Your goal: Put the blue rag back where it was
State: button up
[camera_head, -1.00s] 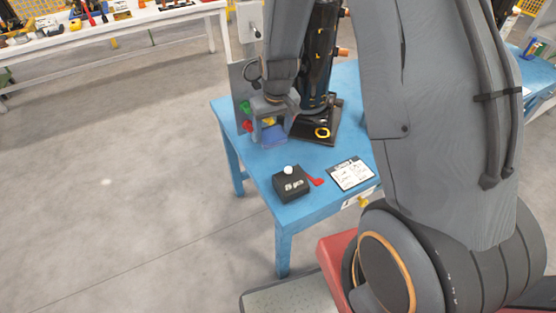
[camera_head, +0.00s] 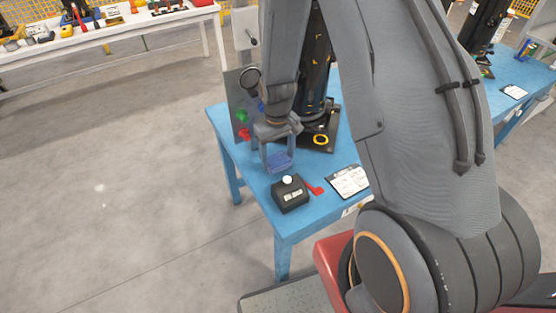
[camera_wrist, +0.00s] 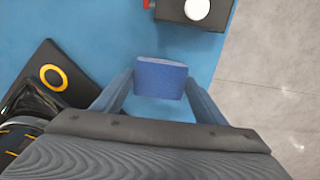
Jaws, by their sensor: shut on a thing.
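The blue rag (camera_head: 279,161) is a small folded blue block. My gripper (camera_head: 277,163) is shut on it over the blue table (camera_head: 240,165), just behind the black box with the white knob. In the wrist view the rag (camera_wrist: 160,78) sits between the two fingers of my gripper (camera_wrist: 160,85). I cannot tell whether the rag touches the table top.
The black box (camera_head: 290,195) with a white knob stands near the table's front left corner, a red piece (camera_head: 314,189) beside it. A white sheet (camera_head: 349,182) lies to its right. A black machine (camera_head: 318,60) with a yellow ring stands behind. A grey panel with coloured buttons (camera_head: 241,116) stands at the left edge.

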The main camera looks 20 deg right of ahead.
aim_at(278, 159)
jog(key=shift+f, duration=1.3)
jog(key=o, duration=1.1)
notch_tip(278, 159, up, 12)
jog(key=b, duration=0.2)
jog(key=shift+s+r+m+t, duration=0.15)
jog(key=shift+s+r+m, duration=0.2)
jog(key=shift+s+r, duration=1.7)
jog(key=shift+s+r+m+t, duration=0.3)
jog(key=shift+s+r, duration=0.7)
jog(key=shift+s, duration=1.95)
jog(key=shift+s+r+m+t, duration=0.1)
jog(key=shift+s+r+m, duration=0.35)
jog(key=shift+s+r, duration=1.6)
jog(key=shift+s+f, duration=0.45)
jog(key=shift+f, duration=0.05)
